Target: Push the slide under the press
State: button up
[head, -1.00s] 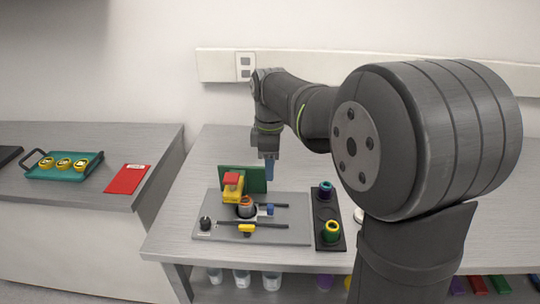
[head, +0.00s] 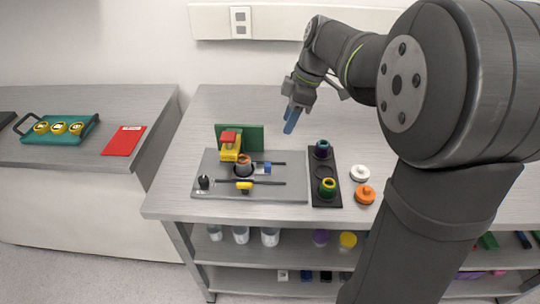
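The slide (head: 243,174) is a dark carrier on two black rails of a grey base plate (head: 279,195). A grey and orange ring-shaped part (head: 244,164) sits on it. A blue block (head: 266,168) is at its right and a yellow handle (head: 244,185) at its front. The press (head: 230,148), yellow with a red top, stands behind and slightly left of the slide, before a green panel (head: 250,135). The slide looks just in front of the press, though the exact overlap is unclear. My gripper (head: 290,121), with blue fingers, is raised right of the panel, apart from everything. Its finger gap cannot be made out.
A black knob (head: 204,182) stands on the plate's left. A black holder (head: 326,190) with two ringed parts lies to the right, beside a white lid (head: 359,173) and an orange one (head: 365,194). A teal tray (head: 77,136) and red card (head: 123,141) are left.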

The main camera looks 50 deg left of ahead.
jog(key=w+d+y, duration=0.1)
send_near(269, 164)
jog(key=shift+g, duration=0.3)
jog(key=x, duration=0.9)
jog(key=shift+w+f, duration=0.2)
jog(key=shift+w, duration=0.05)
jog(key=shift+c, duration=0.4)
grip_shut()
